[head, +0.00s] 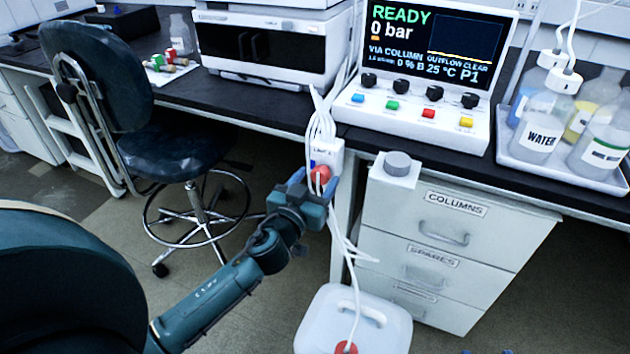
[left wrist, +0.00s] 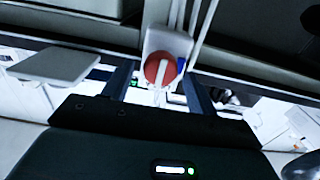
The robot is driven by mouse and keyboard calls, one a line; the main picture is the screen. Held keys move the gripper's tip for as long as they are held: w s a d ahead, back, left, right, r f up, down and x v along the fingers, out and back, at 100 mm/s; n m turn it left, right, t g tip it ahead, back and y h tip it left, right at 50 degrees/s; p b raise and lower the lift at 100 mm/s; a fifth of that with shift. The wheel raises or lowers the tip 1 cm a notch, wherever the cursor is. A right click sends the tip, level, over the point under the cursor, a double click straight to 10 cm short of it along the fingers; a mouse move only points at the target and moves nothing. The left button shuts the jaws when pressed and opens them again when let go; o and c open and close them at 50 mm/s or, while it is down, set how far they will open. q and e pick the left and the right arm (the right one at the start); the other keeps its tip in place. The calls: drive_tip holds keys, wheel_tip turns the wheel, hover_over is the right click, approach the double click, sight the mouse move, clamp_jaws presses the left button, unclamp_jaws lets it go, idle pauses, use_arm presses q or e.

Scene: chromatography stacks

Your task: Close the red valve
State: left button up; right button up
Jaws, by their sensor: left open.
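The red valve (head: 320,175) is a round red knob on a white block (head: 326,154) at the bench's front edge, below a bundle of white tubes. In the left wrist view the red valve (left wrist: 161,69) shows a pale bar across its face, nearly upright and slightly tilted. My left gripper (head: 312,188) is open in front of the valve. In the left wrist view its two fingers (left wrist: 160,88) stand apart, one on each side of the knob, with gaps visible. I cannot tell whether either finger touches it.
A white jug (head: 352,322) with a red cap stands on the floor below. A drawer cabinet (head: 450,240) stands to the right of the valve. A dark stool (head: 172,150) stands left of my arm. The control panel (head: 430,65) reads READY, 0 bar.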

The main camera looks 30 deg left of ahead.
use_arm(q)
drive_tip(key=c, duration=1)
drive_tip(key=shift+m, duration=0.3)
drive_tip(key=m, duration=0.3)
drive_tip(key=shift+d+m+p, duration=0.1)
drive_tip(key=shift+m+p, duration=0.3)
drive_tip(key=m, duration=0.3)
drive_tip(key=shift+m+p, duration=0.3)
drive_tip(key=m, duration=0.4)
drive_tip(key=shift+d+m+p, duration=0.1)
drive_tip(key=shift+m+p, duration=0.2)
drive_tip(key=m, duration=0.3)
drive_tip(key=shift+f, duration=0.1)
drive_tip(key=shift+m, duration=1.1)
use_arm(e)
drive_tip(key=shift+s+d+r+m+g+h, duration=0.15)
drive_tip(key=shift+s+d+r+m, duration=0.05)
drive_tip(key=shift+r, duration=0.2)
drive_tip(key=shift+s+d+r+m+g+h, duration=0.15)
drive_tip(key=shift+s+r+m, duration=0.05)
drive_tip(key=shift+r, duration=0.15)
use_arm(q)
drive_tip(key=shift+p, duration=0.3)
